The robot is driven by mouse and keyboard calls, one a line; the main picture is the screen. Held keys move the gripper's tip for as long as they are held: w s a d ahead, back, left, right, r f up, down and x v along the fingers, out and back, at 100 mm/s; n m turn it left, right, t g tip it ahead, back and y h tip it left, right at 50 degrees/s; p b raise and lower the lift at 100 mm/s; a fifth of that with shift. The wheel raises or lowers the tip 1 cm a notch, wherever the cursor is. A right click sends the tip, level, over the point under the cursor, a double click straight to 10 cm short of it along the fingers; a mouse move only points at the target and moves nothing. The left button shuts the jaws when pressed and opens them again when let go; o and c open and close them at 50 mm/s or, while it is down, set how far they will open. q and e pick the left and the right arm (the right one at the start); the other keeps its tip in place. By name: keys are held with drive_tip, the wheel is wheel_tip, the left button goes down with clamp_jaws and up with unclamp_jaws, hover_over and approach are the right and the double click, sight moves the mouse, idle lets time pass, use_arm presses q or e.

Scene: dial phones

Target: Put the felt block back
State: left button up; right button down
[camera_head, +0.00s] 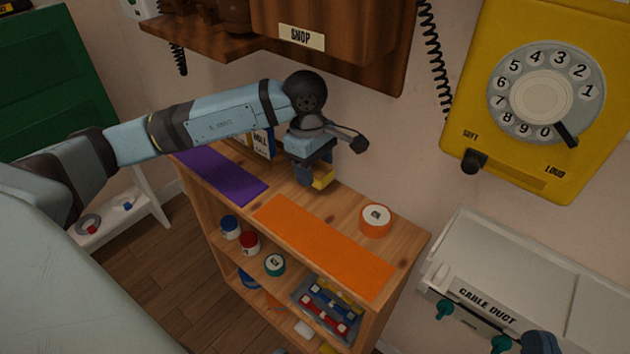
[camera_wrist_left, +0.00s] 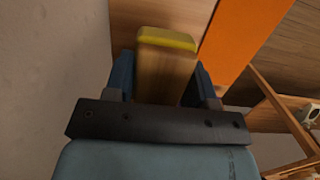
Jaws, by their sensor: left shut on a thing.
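The felt block (camera_wrist_left: 165,70) has a wooden body and a yellow felt end, and it sits between the two blue fingers of my left gripper (camera_wrist_left: 163,88) in the left wrist view. In the head view my left gripper (camera_head: 310,178) is shut on the block, whose yellow felt part (camera_head: 322,180) shows below the fingers. I cannot tell whether the block touches the shelf top. My right gripper is not clearly seen.
An orange-rimmed roll (camera_head: 375,220) stands at the shelf top's right end. A small box (camera_head: 263,142) stands behind the purple strip. Jars (camera_head: 249,243) and a tray (camera_head: 328,308) are on the shelf below. A yellow dial phone (camera_head: 540,100) and a cable duct (camera_head: 520,285) are at right.

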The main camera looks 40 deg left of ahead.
sight(315, 191)
use_arm(q)
wheel_tip(315, 191, down, 3)
drive_tip(key=shift+w+f+b, duration=0.1)
drive_tip(key=shift+f+b, duration=0.1)
drive_tip(key=shift+b, duration=0.5)
drive_tip(key=shift+w+f, duration=0.1)
drive_tip(key=shift+f, duration=0.05)
use_arm(e)
drive_tip(key=shift+a+f+g, duration=0.2)
drive_tip(key=shift+f+g, duration=0.1)
drive_tip(key=shift+f, duration=0.6)
use_arm(q)
drive_tip(key=shift+f, duration=0.25)
use_arm(e)
drive_tip(key=shift+f, duration=0.4)
use_arm(q)
drive_tip(key=o, duration=0.5)
use_arm(e)
drive_tip(key=shift+w+g, duration=0.1)
drive_tip(key=shift+g, duration=0.2)
use_arm(q)
drive_tip(key=o, duration=0.4)
use_arm(e)
drive_tip(key=shift+r, duration=0.1)
